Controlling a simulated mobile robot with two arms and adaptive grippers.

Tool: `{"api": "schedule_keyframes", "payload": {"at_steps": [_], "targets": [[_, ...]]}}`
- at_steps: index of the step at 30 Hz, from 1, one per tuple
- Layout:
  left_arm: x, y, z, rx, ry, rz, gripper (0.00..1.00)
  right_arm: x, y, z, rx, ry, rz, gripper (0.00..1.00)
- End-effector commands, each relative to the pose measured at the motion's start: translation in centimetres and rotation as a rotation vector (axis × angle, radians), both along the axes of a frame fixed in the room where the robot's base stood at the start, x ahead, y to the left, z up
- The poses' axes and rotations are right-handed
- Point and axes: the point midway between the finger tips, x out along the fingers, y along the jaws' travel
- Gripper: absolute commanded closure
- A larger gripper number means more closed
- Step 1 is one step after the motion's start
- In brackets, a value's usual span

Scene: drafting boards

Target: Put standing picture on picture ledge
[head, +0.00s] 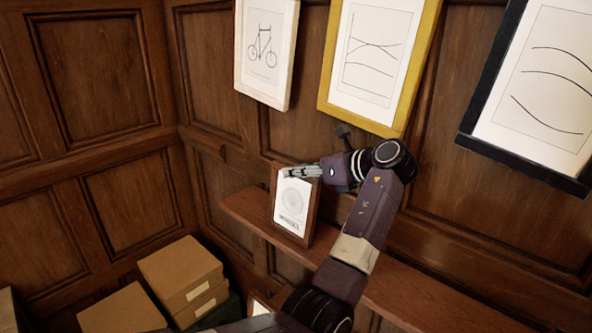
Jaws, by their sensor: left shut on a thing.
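The standing picture (291,207) has a dark brown frame and a white sheet with a round grey drawing. My left gripper (301,171) is shut on its top edge. The picture is upright, slightly tilted in view, in front of the left part of the wooden picture ledge (400,290). Its lower edge overlaps the ledge; I cannot tell whether it touches it. My left arm covers part of the ledge's middle. My right gripper is not in view.
Three framed pictures hang above: a white-framed bicycle drawing (266,50), a yellow-framed one (378,60) and a black-framed one (540,85). Cardboard boxes (180,270) stand at lower left. A pale-edged item (260,307) shows partly below the ledge. The ledge's right part is clear.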

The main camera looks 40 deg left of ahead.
Motion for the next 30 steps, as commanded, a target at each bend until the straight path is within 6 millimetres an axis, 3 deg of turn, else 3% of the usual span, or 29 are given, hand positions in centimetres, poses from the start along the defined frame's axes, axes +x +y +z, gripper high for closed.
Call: {"api": "schedule_keyframes", "payload": {"at_steps": [3,4,8,20,25,30], "targets": [[0.0,0.0,-0.1,0.002,0.001,-0.001,1.00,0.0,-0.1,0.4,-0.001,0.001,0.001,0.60],[0.0,0.0,-0.2,0.000,0.001,0.000,0.83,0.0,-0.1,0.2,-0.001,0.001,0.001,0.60],[0.0,0.0,-0.2,0.000,0.001,0.000,0.69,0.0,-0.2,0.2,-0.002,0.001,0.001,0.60],[0.0,-0.3,0.0,0.001,-0.002,0.000,0.69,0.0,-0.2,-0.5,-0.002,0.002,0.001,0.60],[0.1,-2.8,0.6,0.001,-0.005,-0.004,0.69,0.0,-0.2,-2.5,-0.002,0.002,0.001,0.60],[0.0,-7.1,0.8,0.000,-0.001,-0.005,0.69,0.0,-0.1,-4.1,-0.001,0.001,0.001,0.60]]}}
